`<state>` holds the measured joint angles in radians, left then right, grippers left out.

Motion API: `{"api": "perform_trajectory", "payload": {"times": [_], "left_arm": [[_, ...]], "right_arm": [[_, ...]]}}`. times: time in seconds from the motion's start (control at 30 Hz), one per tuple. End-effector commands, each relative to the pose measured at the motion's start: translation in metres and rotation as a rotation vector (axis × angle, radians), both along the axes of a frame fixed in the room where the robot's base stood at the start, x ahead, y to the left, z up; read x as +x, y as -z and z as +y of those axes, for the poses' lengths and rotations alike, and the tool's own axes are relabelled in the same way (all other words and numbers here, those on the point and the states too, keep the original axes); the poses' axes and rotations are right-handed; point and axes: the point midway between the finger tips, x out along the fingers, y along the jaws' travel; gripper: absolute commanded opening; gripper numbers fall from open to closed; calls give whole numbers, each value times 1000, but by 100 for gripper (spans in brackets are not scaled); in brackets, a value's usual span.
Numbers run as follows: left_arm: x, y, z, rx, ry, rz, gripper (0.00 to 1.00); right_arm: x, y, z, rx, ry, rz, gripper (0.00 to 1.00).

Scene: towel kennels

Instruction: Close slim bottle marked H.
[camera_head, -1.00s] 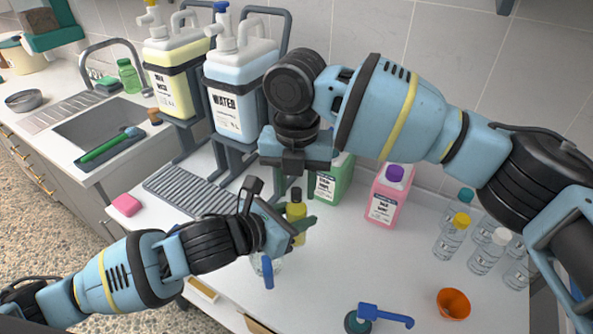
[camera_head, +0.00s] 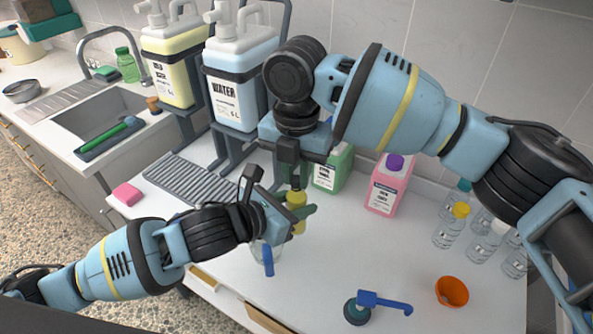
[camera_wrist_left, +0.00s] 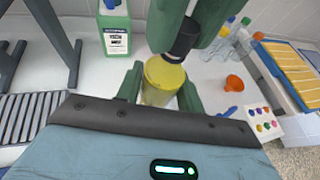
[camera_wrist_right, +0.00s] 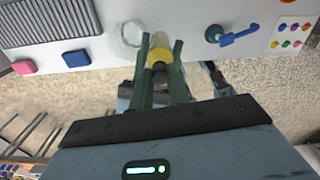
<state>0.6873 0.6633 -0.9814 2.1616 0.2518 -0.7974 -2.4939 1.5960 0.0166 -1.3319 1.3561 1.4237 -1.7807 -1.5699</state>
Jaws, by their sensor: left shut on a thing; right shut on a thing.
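The slim bottle (camera_head: 297,217), holding yellow liquid, stands near the middle of the counter; no H mark is readable. My left gripper (camera_head: 295,222) is shut around its body from the left. In the left wrist view the bottle (camera_wrist_left: 163,82) is between the green fingers. My right gripper (camera_wrist_right: 160,65) comes from above and is shut on a black cap (camera_wrist_left: 184,38). The cap is at the bottle's mouth and appears to touch it. Whether it is seated cannot be told. The cap (camera_wrist_right: 158,67) also shows in the right wrist view, in line with the bottle.
A clear beaker (camera_wrist_right: 127,42) stands close beside the bottle. Green (camera_head: 333,170) and pink (camera_head: 386,187) jugs stand behind. An orange funnel (camera_head: 452,291), a blue-handled tool (camera_head: 385,302) and several small clear bottles (camera_head: 451,226) are to the right. The counter between is clear.

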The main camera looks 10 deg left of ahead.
Motion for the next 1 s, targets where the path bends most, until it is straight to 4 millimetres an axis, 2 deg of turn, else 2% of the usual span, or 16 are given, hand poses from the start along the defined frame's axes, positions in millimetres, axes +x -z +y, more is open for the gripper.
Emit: {"api": "perform_trajectory", "payload": {"times": [1.0], "left_arm": [[1, 0, 1, 1, -2, 0, 0]], "right_arm": [[-1, 2, 0, 1, 1688, 1, 0]]}}
